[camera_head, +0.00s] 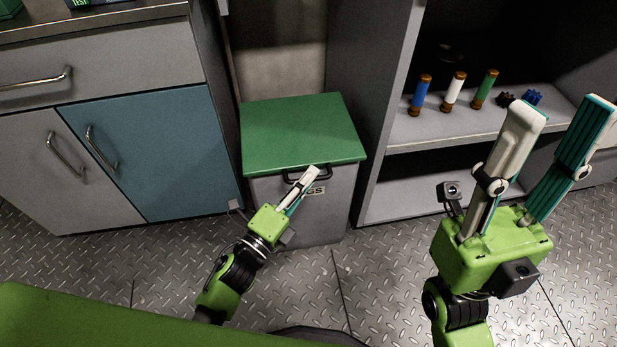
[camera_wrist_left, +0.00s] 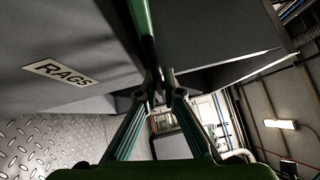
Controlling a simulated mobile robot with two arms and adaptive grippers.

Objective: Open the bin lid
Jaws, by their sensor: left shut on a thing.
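The bin (camera_head: 318,215) is a grey box with a flat green lid (camera_head: 300,130), standing between the cabinet and the shelf unit. The lid looks closed in the head view. A dark handle (camera_head: 326,174) sits at the lid's front edge. My left gripper (camera_head: 312,172) is at this handle and shut on it. In the left wrist view my left gripper's fingers (camera_wrist_left: 160,88) meet at the green lid edge (camera_wrist_left: 143,25), beside the bin's RAGS label (camera_wrist_left: 60,72). My right gripper (camera_head: 565,108) is open and empty, raised in front of the shelf.
The cabinet (camera_head: 150,150) with drawer and doors stands left of the bin. The shelf unit (camera_head: 430,130) on the right holds a blue cylinder (camera_head: 421,92), a white one (camera_head: 454,90), a green one (camera_head: 485,88) and small knobs. The metal floor in front is clear.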

